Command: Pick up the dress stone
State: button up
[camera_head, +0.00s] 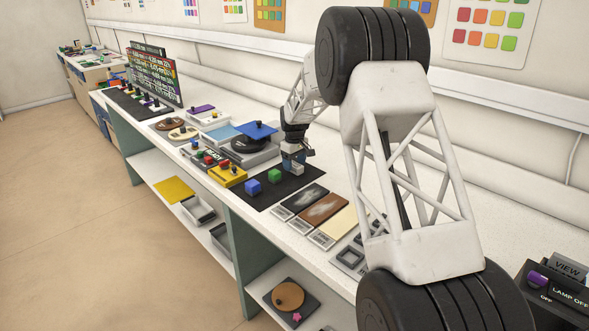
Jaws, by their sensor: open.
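My gripper (295,162) is open at the end of my arm, low over the far part of a dark mat (277,201). A small pale grey block (297,169) stands at the fingertips. It may be the dress stone, but it is too small to be sure. I cannot tell whether the fingers are around it or just behind it, or whether they touch it. The gripper and arm hide part of the area behind. A blue cube (253,187) and a green cube (274,175) sit on the mat, nearer and to the left of the block.
A yellow box (227,174) with small parts stands left of the mat. A round dark turntable-like device (251,143) with a blue plate (257,130) stands behind it. Sample slabs (325,208) lie to the right. The bench edge runs along the front.

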jog(key=shift+f, duration=0.8)
jog(key=c, duration=1.1)
jog(key=shift+r, duration=0.15)
jog(key=shift+r, duration=1.4)
jog(key=shift+s+r, duration=0.1)
jog(key=shift+r, duration=0.25)
jog(key=s+d, duration=0.1)
jog(key=s, duration=0.4)
jog(key=s+d+r, duration=0.1)
jog(key=s, duration=0.4)
jog(key=s+d, duration=0.1)
jog(key=s, duration=0.4)
jog(key=shift+s+r, duration=0.15)
jog(key=shift+s, duration=0.1)
